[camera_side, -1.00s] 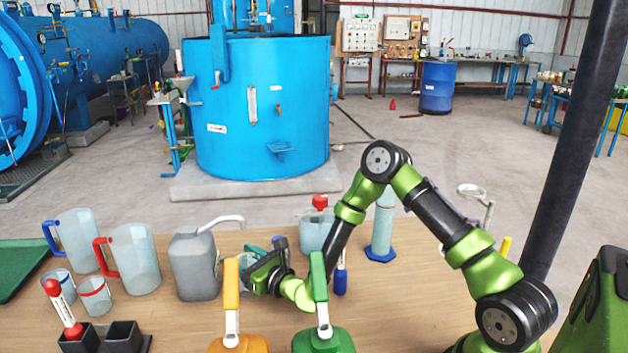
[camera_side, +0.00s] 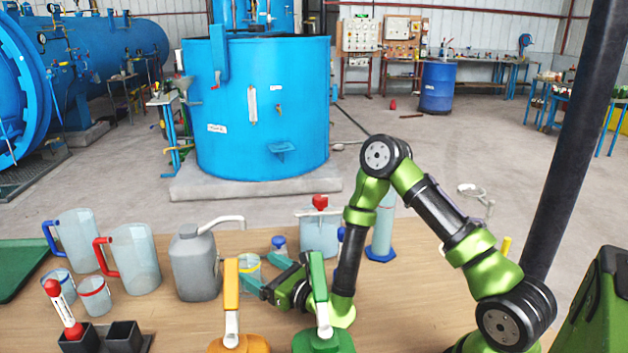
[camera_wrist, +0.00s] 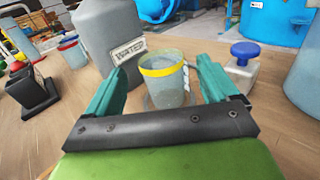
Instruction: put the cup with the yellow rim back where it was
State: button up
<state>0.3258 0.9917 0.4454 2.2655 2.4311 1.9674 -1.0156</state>
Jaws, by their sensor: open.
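The cup with the yellow rim (camera_side: 250,268) stands upright on the wooden table, just right of the grey WATER jerrycan. It also shows in the wrist view (camera_wrist: 165,88), clear with a yellow band around its top. My gripper (camera_side: 265,274) is open, its teal fingers pointing at the cup. In the wrist view the cup is between and slightly beyond the fingertips (camera_wrist: 164,80), with visible gaps to both. The cup's lower part is partly hidden in the side view by a finger and the orange can's handle.
The grey jerrycan (camera_side: 194,265) stands close left of the cup. A blue-capped bottle (camera_wrist: 241,70) is close right of it. Orange (camera_side: 240,343) and green (camera_side: 322,342) handled cans stand in front. Red-rimmed (camera_side: 95,297) and blue-rimmed (camera_side: 60,283) cups stand farther left.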

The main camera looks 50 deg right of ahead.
jog(key=s, duration=0.5)
jog(key=shift+r, duration=0.1)
